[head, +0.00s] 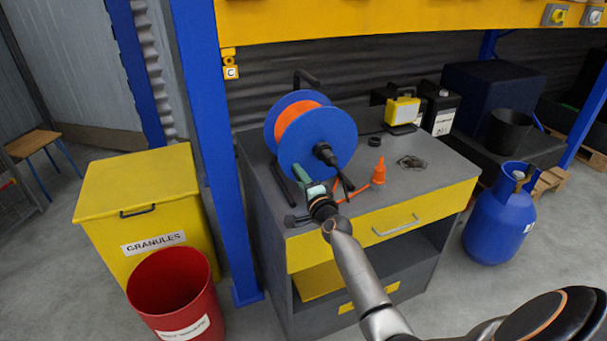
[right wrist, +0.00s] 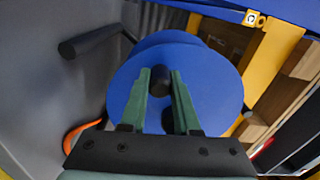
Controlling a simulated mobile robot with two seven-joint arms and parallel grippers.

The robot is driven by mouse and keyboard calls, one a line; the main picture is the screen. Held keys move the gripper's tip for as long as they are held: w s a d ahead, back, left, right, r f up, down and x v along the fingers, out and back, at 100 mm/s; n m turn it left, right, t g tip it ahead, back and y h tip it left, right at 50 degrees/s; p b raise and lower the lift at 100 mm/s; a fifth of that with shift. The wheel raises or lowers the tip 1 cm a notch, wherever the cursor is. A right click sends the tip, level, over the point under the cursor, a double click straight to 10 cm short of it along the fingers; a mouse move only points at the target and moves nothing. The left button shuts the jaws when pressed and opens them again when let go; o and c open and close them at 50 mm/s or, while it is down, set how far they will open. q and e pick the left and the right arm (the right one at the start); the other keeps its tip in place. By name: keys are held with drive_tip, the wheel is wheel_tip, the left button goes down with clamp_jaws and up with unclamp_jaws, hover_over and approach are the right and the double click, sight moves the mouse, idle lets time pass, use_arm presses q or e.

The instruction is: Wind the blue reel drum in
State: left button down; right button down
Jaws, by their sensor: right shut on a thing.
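The blue reel drum (head: 330,137), wound with orange hose (head: 298,118), stands on its black frame on the grey cabinet top. Its blue disc (right wrist: 205,90) fills the middle of the right wrist view. My right gripper (head: 306,184), with green fingers, is at the lower front of the drum. In the right wrist view its fingers (right wrist: 161,78) are closed around a dark round knob (right wrist: 160,80), which looks like the reel's crank handle. How the knob joins the hub is partly hidden by the gripper. My left gripper is not in view.
An orange cone-shaped nozzle (head: 379,171) stands right of the reel, near a dark clump (head: 411,162) and a yellow lamp (head: 402,110). A blue post (head: 220,150) rises left of the cabinet (head: 430,205). A blue gas bottle (head: 499,220) stands at right.

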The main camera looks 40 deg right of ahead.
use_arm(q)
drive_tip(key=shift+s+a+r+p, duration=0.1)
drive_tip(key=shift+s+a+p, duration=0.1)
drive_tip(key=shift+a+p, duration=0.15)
use_arm(e)
drive_tip(key=shift+w+a+r+m, duration=0.1)
drive_tip(key=shift+a+r+m, duration=0.05)
drive_tip(key=shift+r+m, duration=0.45)
drive_tip(key=c, duration=0.6)
unclamp_jaws()
drive_tip(key=shift+f, duration=0.15)
drive_tip(key=shift+c, duration=0.2)
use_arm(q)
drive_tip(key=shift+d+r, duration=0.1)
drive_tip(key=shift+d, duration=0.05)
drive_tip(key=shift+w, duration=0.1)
use_arm(e)
drive_tip(key=shift+s+a, duration=0.1)
drive_tip(key=shift+s, duration=0.25)
use_arm(q)
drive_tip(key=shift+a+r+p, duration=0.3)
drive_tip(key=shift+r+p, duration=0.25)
drive_tip(key=shift+p, duration=0.1)
use_arm(e)
drive_tip(key=v, duration=1.1)
drive_tip(key=shift+s, duration=0.4)
drive_tip(key=shift+a, duration=0.1)
